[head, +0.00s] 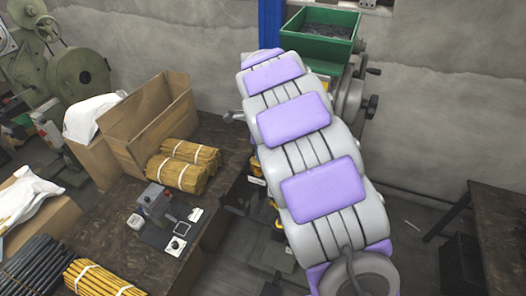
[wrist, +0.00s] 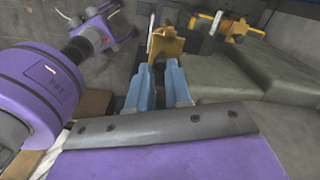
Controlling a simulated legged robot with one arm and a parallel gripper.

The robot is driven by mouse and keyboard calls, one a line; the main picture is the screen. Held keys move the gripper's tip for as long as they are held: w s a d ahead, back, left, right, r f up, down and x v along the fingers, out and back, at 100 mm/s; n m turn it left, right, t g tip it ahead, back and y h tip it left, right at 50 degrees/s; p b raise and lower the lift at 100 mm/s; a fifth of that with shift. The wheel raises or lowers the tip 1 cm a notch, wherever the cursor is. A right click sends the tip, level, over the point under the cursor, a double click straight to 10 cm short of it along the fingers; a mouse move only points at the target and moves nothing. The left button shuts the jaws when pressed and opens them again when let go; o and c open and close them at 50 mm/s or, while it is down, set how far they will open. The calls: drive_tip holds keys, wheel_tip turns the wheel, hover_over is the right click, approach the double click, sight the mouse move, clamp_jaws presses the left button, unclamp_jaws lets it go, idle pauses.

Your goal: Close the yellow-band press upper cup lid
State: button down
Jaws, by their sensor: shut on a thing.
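In the wrist view my gripper (wrist: 160,66) has two light blue fingers pointing away from the camera. Their tips are at a yellow-orange cup lid (wrist: 166,42), and the fingers are shut on it. The lid appears raised, though its exact angle is hard to tell. A second yellow-orange part (wrist: 238,28) sits to its right. In the head view my purple-padded arm covers most of the press (head: 352,98). Only its grey-green body, handles and a bit of yellow show past the arm. My gripper and the lid are hidden there.
A green bin (head: 318,24) of dark pieces stands on top of the press. A table (head: 112,222) at left holds cardboard boxes (head: 150,118), bundled rods (head: 182,172) and a small device (head: 155,202). Another table (head: 500,225) stands at right. Grey-green blocks (wrist: 225,127) fill the wrist view's right.

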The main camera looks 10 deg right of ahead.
drive_tip(key=s+f, duration=0.1)
drive_tip(key=s+f+g, duration=0.1)
drive_tip(key=f, duration=0.1)
drive_tip(key=c, duration=1.1)
unclamp_jaws()
drive_tip(key=shift+s+a+r, duration=0.1)
drive_tip(key=shift+s+a, duration=0.05)
drive_tip(key=shift+s, duration=0.1)
drive_tip(key=shift+o, duration=0.2)
drive_tip(key=shift+w, duration=0.1)
drive_tip(key=shift+r, duration=0.1)
approach(261, 166)
drive_tip(key=shift+w+f, duration=0.7)
drive_tip(key=shift+f, duration=0.1)
wheel_tip(261, 166, up, 15)
drive_tip(key=s, duration=0.2)
drive_tip(key=shift+t, duration=0.4)
